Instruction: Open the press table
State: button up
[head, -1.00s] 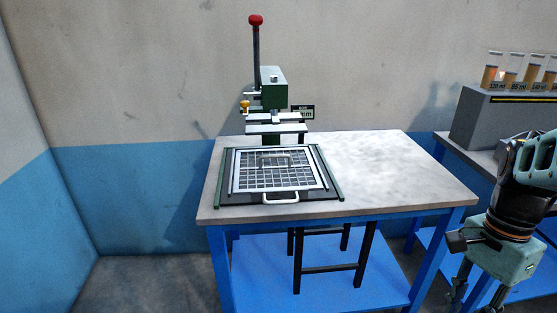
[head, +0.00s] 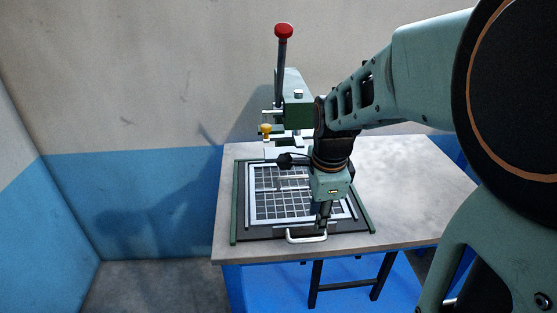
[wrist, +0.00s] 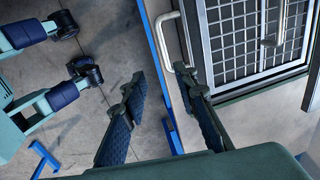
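The press table (head: 240,215) is a dark sliding plate between green rails on the workbench, carrying a white-framed grid. Its pale front handle (head: 306,239) sticks out at the bench's front edge. The handle also shows at the top of the wrist view (wrist: 160,32). My gripper (head: 323,222) points down just above the plate's front, close to the handle's right end. In the wrist view my gripper (wrist: 160,77) has its two fingers apart with nothing between them. The right fingertip is close to one end of the handle; I cannot tell if they touch.
A green press (head: 297,113) with a red-knobbed lever (head: 284,32) and a yellow knob (head: 265,130) stands behind the plate. A second handle (wrist: 278,25) lies on the grid. The bench top (head: 415,190) right of the plate is clear. A black stool (head: 350,285) stands under the bench.

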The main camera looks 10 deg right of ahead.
aim_at(307, 240)
jog(key=w+f, duration=0.1)
jog(key=f, duration=0.6)
jog(key=w+a+f, duration=0.1)
jog(key=f, duration=0.2)
jog(key=shift+w+a+f, duration=0.1)
jog(key=shift+w+f, duration=0.1)
jog(key=shift+w, duration=0.15)
grip_shut()
